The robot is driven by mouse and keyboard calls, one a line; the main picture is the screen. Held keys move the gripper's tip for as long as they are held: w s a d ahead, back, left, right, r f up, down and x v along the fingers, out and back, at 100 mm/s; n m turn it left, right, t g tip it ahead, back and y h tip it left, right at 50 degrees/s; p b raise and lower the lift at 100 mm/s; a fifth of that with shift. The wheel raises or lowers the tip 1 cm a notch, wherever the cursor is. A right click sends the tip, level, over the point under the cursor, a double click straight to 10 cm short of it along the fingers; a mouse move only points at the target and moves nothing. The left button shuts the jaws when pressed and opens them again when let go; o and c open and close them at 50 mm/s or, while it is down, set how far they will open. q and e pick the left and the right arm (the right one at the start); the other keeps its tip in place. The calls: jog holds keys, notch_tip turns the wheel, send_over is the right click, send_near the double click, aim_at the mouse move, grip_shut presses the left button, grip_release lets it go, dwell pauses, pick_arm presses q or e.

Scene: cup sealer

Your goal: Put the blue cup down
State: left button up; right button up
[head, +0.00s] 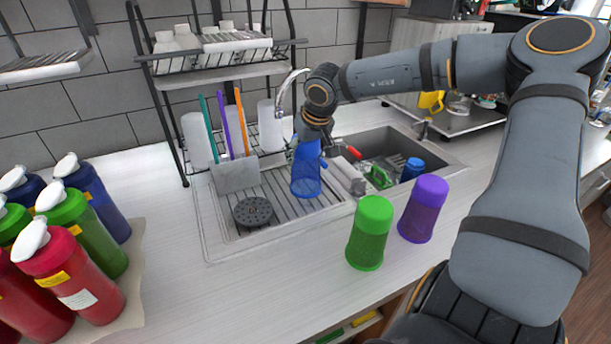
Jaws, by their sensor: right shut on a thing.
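The blue cup (306,177) is over the ribbed drainboard (268,203) beside the sink, roughly upright. My right gripper (313,138) is shut on the cup's upper part from above. I cannot tell whether the cup's bottom touches the drainboard. My left gripper is not in view.
A green cup (370,234) and a purple cup (423,208) stand on the counter in front of the sink (398,150). Another blue object (412,169) is in the sink. A dark round drain piece (252,212) lies left of the held cup. Several bottles (82,215) stand at the left.

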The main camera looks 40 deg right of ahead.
notch_tip(320, 180, down, 5)
jog(key=shift+s+d+f, duration=0.1)
jog(key=shift+d, duration=0.05)
jog(key=o, duration=1.2)
jog(key=shift+o, duration=0.2)
jog(key=shift+r, duration=0.2)
